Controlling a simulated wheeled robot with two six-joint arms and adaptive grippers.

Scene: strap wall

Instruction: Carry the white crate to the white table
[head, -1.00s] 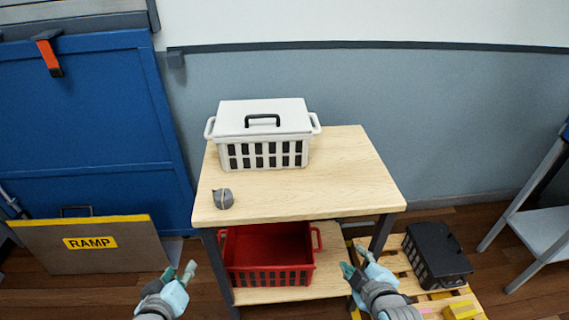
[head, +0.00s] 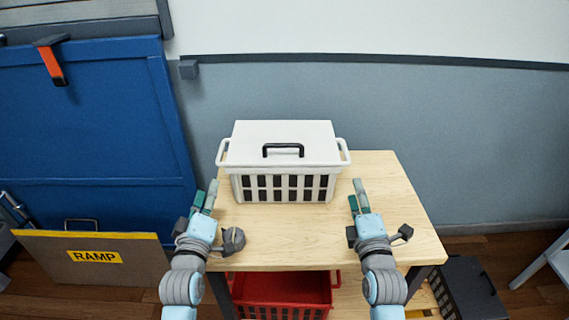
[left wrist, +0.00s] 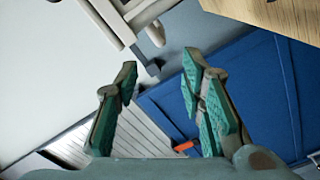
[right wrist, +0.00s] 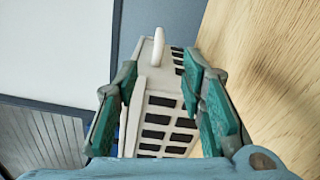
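The white crate (head: 283,160), lidded with a black top handle and slotted sides, stands upright on the wooden-topped table. It has a loop handle at each end. My left gripper (head: 205,196) is open and empty, just left of and in front of the crate's left handle. In the left wrist view the crate's edge and handle (left wrist: 120,18) show at the top, outside the fingers. My right gripper (head: 358,196) is open and empty near the right handle. The right wrist view shows the crate's side (right wrist: 165,108) beyond the open fingers. I cannot identify the white table for certain.
A red crate (head: 283,290) sits on the shelf below. A black crate (head: 468,290) stands lower right. A pale stand (head: 560,258) shows at the right edge. A RAMP board (head: 95,257) is left.

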